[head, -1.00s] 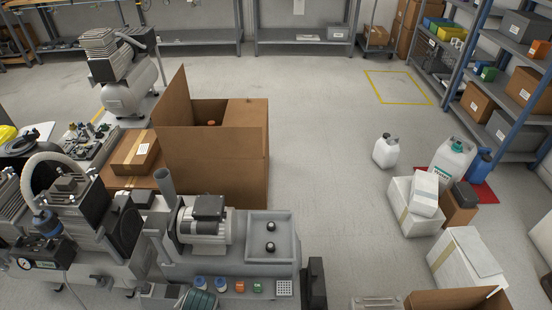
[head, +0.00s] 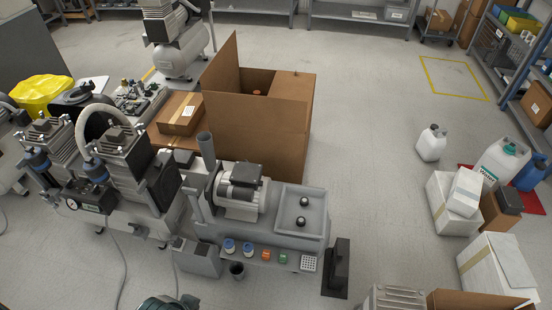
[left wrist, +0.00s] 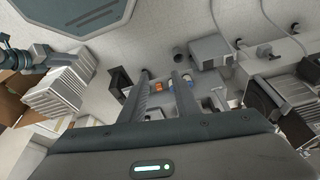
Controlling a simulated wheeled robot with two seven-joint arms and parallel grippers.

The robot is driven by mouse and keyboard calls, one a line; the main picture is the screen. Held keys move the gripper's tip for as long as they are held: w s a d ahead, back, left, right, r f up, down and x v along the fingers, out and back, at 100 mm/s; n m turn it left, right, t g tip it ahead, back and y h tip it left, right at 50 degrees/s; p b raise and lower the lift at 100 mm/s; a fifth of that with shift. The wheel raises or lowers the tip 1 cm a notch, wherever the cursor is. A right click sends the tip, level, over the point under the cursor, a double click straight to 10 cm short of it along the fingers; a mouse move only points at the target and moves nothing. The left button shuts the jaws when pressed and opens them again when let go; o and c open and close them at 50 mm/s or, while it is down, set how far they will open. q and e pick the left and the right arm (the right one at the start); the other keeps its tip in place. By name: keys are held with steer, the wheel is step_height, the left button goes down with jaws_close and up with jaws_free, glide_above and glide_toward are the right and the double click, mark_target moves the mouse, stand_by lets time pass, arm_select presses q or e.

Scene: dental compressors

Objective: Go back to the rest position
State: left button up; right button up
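No gripper shows clearly in the head view. In the left wrist view my left gripper (left wrist: 160,88) has its two dark fingers apart, with nothing held between them. Beyond the fingers lie the orange and blue caps (left wrist: 173,82) of the front compressor unit, and the gap to them is hard to judge. In the head view this grey unit (head: 262,232) stands at the lower middle, with blue, orange and green caps along its front. My right gripper cannot be made out in either view.
A twin-head compressor (head: 120,160) with hoses stands left of the grey unit. An open cardboard box (head: 255,125) is behind it. White boxes (head: 497,265), a white canister (head: 431,145) and a water jug (head: 503,158) stand at right. The central floor is clear.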

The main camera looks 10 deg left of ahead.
arm_select(q)
steer(key=w+d+f+t, duration=0.1)
steer(key=w+d+f, duration=0.15)
steer(key=f, duration=0.75)
steer(key=w+d+f+t, duration=0.1)
steer(key=w+f, duration=0.3)
steer(key=f, duration=0.7)
steer(key=s+d+f+t+h, duration=0.1)
steer(key=s+f, duration=0.1)
steer(key=f, duration=0.4)
steer(key=s+d+f+t, duration=0.1)
steer(key=s+f, duration=0.1)
steer(key=f, duration=0.5)
steer(key=shift+d+m+h, duration=0.3)
steer(key=shift+h, duration=0.1)
